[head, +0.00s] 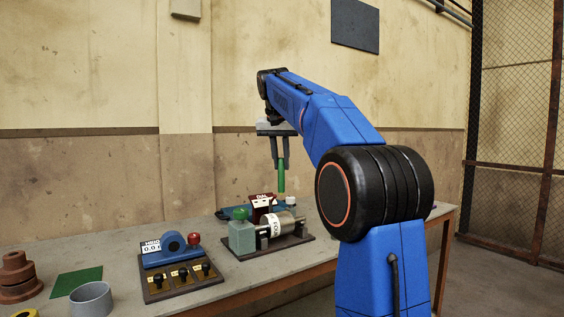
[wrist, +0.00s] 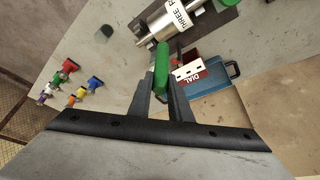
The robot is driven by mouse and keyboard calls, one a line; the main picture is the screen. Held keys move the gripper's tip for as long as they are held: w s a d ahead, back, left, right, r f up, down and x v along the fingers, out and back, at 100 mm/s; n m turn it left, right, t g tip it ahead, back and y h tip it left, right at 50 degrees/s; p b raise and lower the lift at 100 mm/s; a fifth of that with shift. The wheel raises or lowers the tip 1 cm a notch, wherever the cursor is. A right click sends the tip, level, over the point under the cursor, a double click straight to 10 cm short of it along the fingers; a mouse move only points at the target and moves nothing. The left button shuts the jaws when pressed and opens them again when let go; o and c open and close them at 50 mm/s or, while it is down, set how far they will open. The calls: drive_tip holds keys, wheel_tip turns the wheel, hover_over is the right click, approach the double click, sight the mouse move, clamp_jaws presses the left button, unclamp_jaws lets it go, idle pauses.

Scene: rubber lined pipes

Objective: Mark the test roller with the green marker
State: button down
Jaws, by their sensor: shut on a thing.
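My gripper (head: 280,166) is shut on the green marker (head: 281,182), which hangs roughly upright between the fingers, pointing down. In the wrist view the green marker (wrist: 161,72) stands out beyond my gripper's fingers (wrist: 163,92). The test roller (head: 285,222) is a shiny metal cylinder with a white lettered label, lying on a dark stand on the table. It also shows at the top of the wrist view (wrist: 158,22). In the head view the marker is above and behind the roller; I see no contact between them.
A red dial box (head: 262,202) stands close behind the roller, by a blue tray (wrist: 229,72). A green-topped block (head: 240,228) is at the roller's left. Several coloured items (wrist: 70,66) show at left.

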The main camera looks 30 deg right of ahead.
drive_tip(key=shift+f, duration=2.55)
drive_tip(key=shift+f, duration=0.6)
idle(0.4)
drive_tip(key=shift+r, duration=0.15)
drive_tip(key=shift+r, duration=3.4)
